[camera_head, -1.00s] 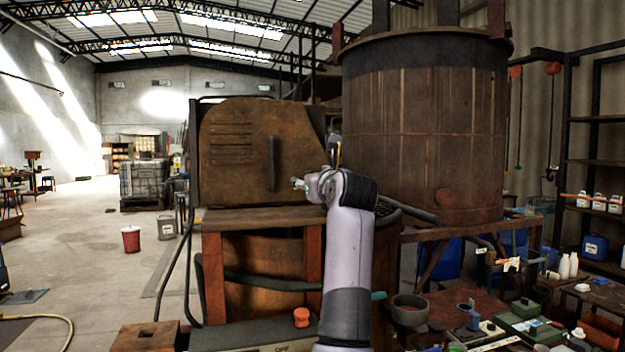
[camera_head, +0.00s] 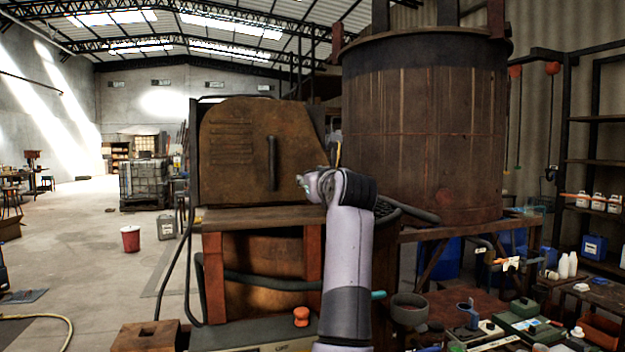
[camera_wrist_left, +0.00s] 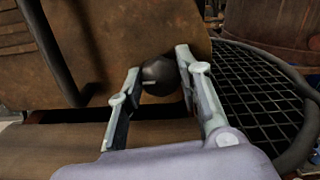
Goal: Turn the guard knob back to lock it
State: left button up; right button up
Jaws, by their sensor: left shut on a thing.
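The guard knob (camera_wrist_left: 158,77) is a dark round ball with a short light mark on its face, at the lower edge of the rusty guard plate (camera_head: 230,150). In the left wrist view it sits between the two fingers of my left gripper (camera_wrist_left: 159,64), which is shut on it. In the head view my left gripper (camera_head: 302,182) is at the lower right of the guard plate and the knob cannot be made out behind it. The guard plate stands upright, with a vertical dark handle (camera_head: 271,164) left of the gripper. My right gripper is not in view.
A round black mesh (camera_wrist_left: 255,95) with a thick rim lies right of the knob. A large rusty vat (camera_head: 425,130) stands at the right. A box with an orange button (camera_head: 301,316) is in front. A crowded bench lies at the lower right; the floor at left is mostly open.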

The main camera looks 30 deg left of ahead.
pick_arm(q)
jog(key=m, duration=0.4)
jog(key=shift+m, duration=0.3)
jog(key=m, duration=0.4)
jog(key=shift+d+m, duration=0.1)
jog(key=shift+m, duration=0.2)
jog(key=m, duration=0.4)
jog(key=shift+w, duration=0.1)
jog(key=shift+m, duration=2.3)
jog(key=shift+f, duration=0.1)
jog(key=o, duration=1.2)
jog(key=shift+c, duration=0.2)
